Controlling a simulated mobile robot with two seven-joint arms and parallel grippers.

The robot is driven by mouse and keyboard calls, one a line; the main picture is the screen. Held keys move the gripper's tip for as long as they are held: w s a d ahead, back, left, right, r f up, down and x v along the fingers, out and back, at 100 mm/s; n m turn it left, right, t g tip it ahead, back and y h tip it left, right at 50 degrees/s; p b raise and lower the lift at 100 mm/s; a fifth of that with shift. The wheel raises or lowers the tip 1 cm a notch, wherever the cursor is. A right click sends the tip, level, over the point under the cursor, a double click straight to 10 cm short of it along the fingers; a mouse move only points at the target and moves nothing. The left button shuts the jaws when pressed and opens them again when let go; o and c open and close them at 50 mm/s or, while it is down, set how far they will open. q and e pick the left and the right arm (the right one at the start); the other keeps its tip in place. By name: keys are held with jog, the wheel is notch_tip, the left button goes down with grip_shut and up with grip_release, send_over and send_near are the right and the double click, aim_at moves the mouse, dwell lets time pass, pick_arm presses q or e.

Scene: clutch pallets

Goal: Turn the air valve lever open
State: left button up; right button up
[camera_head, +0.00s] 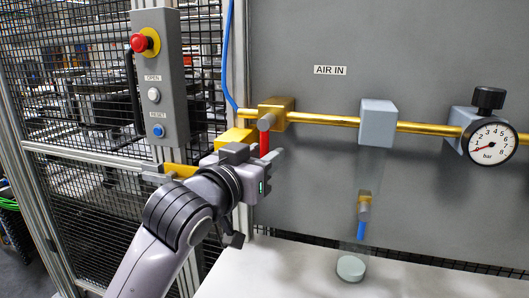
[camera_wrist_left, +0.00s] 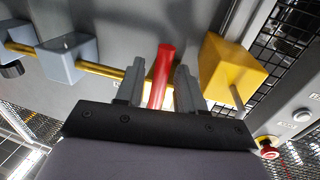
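The air valve (camera_head: 276,112) is a brass-coloured block on the yellow pipe, under the "AIR IN" label. Its red lever (camera_head: 264,143) hangs down from a grey hub on the front. My left gripper (camera_head: 262,158) is at the lever's lower part and hides its end. In the left wrist view, the red lever (camera_wrist_left: 160,76) stands between the two fingers of the left gripper (camera_wrist_left: 159,90). The fingers are apart, with narrow gaps showing beside the lever. I cannot tell whether either finger touches it. My right gripper is not in view.
A control box (camera_head: 160,75) with a red emergency button stands left of the valve. A grey block (camera_head: 377,123) and a pressure gauge (camera_head: 490,143) are along the pipe to the right; the gauge needle points low left. A white surface (camera_head: 300,270) lies below.

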pick_arm(q)
jog(key=shift+w+d, duration=0.2)
jog(key=shift+w, duration=0.2)
grip_shut()
